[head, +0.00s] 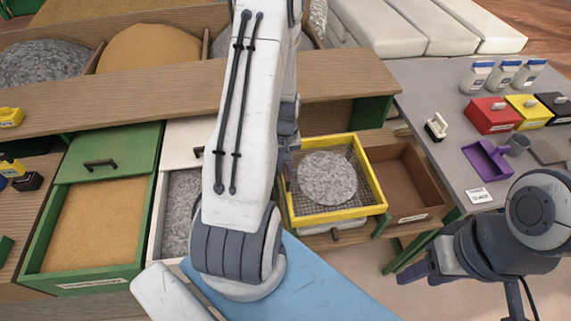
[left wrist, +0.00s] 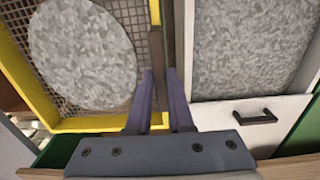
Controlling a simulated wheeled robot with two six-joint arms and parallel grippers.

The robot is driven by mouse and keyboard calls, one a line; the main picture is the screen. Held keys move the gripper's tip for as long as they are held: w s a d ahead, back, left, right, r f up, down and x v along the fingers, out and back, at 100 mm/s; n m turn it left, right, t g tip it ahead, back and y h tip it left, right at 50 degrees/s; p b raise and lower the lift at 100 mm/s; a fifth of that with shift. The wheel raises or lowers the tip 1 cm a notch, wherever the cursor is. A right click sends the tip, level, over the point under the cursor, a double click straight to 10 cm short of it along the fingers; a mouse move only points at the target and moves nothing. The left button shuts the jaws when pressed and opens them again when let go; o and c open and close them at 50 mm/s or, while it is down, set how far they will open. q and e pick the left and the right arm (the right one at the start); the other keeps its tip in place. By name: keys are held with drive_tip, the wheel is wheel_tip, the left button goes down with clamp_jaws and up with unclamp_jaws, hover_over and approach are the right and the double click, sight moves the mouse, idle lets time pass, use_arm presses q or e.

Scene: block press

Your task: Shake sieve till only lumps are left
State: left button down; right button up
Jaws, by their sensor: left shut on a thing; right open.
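The sieve (head: 378,181) is a square yellow frame with dark wire mesh. A round grey patch of granular material (head: 328,178) covers most of its mesh; I cannot tell lumps from finer grains. The sieve sits above or on a wooden box area, roughly level. My left gripper (left wrist: 159,76) is shut on a brown handle (left wrist: 158,45) at the sieve's side, seen in the left wrist view. In the head view my left arm hides part of this grip. My right gripper (head: 428,270) is open and empty, low at the right, away from the sieve.
A brown wooden tray (head: 421,196) lies right of the sieve. Left are a drawer of tan sand (head: 95,225) and one of grey grit (head: 180,205). The grey table (head: 440,98) holds coloured boxes (head: 490,116), bottles (head: 477,77) and a purple scoop (head: 486,160).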

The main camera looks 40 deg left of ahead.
idle(0.8)
use_arm(q)
drive_tip(key=w+d+r+p, duration=0.3)
drive_tip(key=w+r+p, duration=0.1)
drive_tip(key=r, duration=0.5)
drive_tip(key=shift+d+r+p, duration=0.2)
drive_tip(key=shift+d+p, duration=0.1)
drive_tip(key=shift+p, duration=0.55)
drive_tip(key=c, duration=0.8)
unclamp_jaws()
drive_tip(key=shift+w+d+f, duration=0.1)
drive_tip(key=shift+w+d, duration=0.05)
drive_tip(key=shift+w, duration=0.05)
drive_tip(key=shift+s+a, duration=0.1)
drive_tip(key=shift+a, duration=0.1)
